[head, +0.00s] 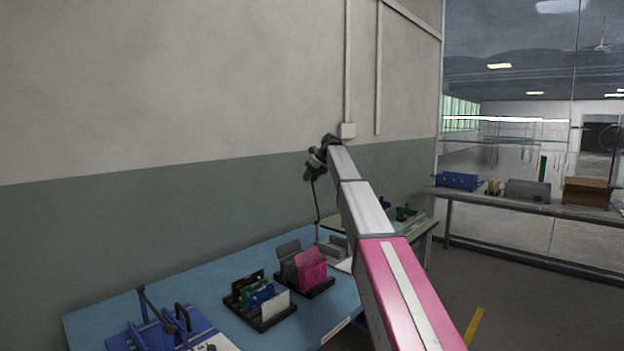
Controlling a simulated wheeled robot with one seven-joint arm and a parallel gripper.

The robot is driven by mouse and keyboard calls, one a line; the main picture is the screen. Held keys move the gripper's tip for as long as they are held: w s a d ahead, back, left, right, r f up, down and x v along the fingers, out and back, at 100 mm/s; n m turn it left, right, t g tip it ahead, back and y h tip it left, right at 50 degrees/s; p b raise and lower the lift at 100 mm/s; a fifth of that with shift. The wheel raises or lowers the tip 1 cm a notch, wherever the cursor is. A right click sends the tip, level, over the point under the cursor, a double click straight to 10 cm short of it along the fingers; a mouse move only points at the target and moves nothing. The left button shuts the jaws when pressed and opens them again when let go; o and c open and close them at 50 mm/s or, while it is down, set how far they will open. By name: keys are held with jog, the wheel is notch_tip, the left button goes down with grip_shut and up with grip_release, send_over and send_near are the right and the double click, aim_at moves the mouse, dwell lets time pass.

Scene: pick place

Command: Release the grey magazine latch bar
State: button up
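I cannot make out the grey magazine latch bar for certain. A small light grey block (336,246) stands at the far right of the blue table (222,272), partly hidden behind my arm; I cannot tell if it is the magazine. My pink and silver arm reaches up from the lower right. My gripper (312,173) seems to be the small dark shape at its far end, in the air above the table's back edge. Its fingers are too small to read, and I see nothing clearly held in it.
A black rack (263,324) holds several coloured cards; another (318,291) holds grey and pink panels. A blue fixture (122,340) with dark upright handles is at lower left. A grey bench (500,203) with boxes stands at right. Floor between is open.

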jog(key=shift+o, duration=1.1)
jog(key=shift+a, duration=0.25)
jog(key=shift+d, duration=0.1)
jog(key=v, duration=1)
jog(key=shift+d+r, duration=0.2)
jog(key=shift+r, duration=0.15)
